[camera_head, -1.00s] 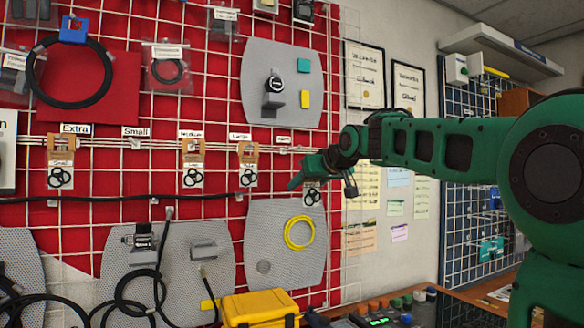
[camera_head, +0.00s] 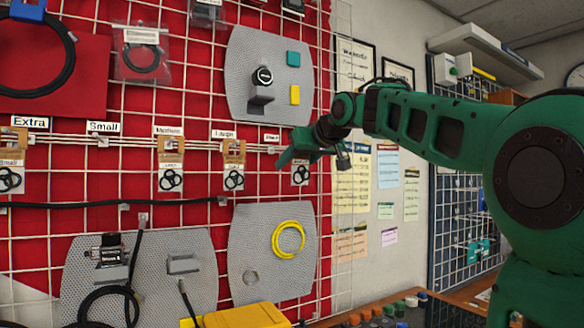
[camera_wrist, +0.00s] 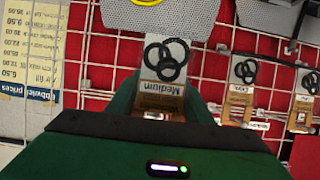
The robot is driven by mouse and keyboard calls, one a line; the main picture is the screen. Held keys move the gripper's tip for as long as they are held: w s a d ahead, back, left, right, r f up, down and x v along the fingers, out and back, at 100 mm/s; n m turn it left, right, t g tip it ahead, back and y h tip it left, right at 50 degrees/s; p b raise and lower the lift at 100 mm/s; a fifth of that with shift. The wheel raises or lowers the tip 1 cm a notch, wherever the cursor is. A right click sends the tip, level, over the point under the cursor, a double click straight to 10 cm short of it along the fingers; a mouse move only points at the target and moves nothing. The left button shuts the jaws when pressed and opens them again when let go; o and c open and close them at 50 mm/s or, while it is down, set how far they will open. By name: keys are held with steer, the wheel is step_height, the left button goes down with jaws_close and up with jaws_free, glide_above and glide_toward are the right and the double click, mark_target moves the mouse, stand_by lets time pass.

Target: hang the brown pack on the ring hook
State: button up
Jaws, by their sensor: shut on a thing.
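My gripper (camera_head: 310,152) is at the right end of the row of hooks on the red grid wall, below the rightmost, blurred label. It is shut on a brown-topped clear pack (camera_head: 300,175) with black rings, which hangs below the fingers. In the wrist view the pack (camera_wrist: 163,82) sits between my green fingers (camera_wrist: 160,105), and its label reads "Medium". My fingers hide the pack's top, so I cannot tell whether it touches a hook. The hook under the "Small" label (camera_head: 103,142) is empty.
Similar ring packs hang under "Medium" (camera_head: 171,178), "Large" (camera_head: 234,178) and "Extra" (camera_head: 10,178). A black cable (camera_head: 165,204) runs below them. Grey panels, one with a yellow coil (camera_head: 288,239), and a yellow case (camera_head: 245,317) are lower down.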

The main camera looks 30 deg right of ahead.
steer(key=w+f, duration=0.1)
steer(key=w, duration=0.6)
steer(key=shift+w, duration=0.4)
stand_by(0.6)
steer(key=shift+f, duration=0.15)
stand_by(0.5)
steer(key=o, duration=1.1)
